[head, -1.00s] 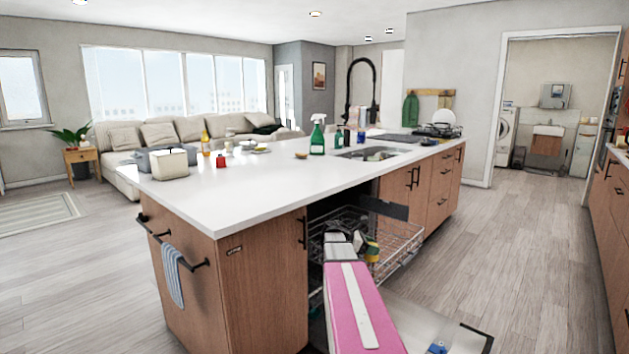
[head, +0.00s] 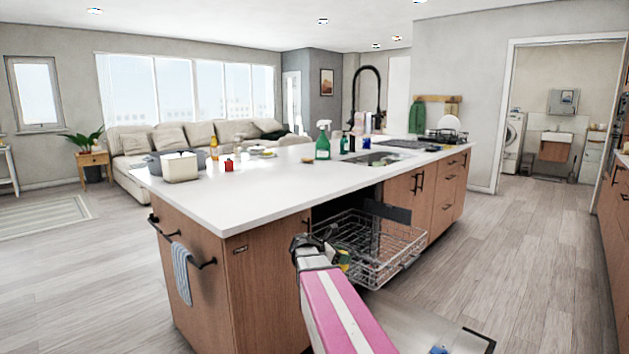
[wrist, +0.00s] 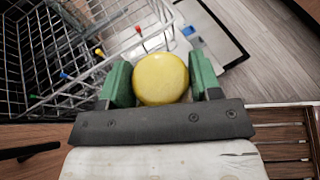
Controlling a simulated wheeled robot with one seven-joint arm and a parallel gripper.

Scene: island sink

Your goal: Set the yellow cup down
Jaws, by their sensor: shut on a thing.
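The yellow cup (wrist: 160,78) shows in the wrist view as a round yellow shape between the green fingers. My gripper (wrist: 162,82) is shut on it. In the head view only a small bit of yellow, likely the cup (head: 345,257), shows beside the end of my arm; the fingers are mostly hidden there. The cup is held near the left front of the pulled-out dishwasher rack (head: 385,250). In the wrist view the rack (wrist: 60,65) lies to the left and beyond the cup. I cannot tell whether they touch.
The white island counter (head: 260,195) stands above the dishwasher, with a clear near part. The dishwasher door (head: 430,330) lies open low in front.

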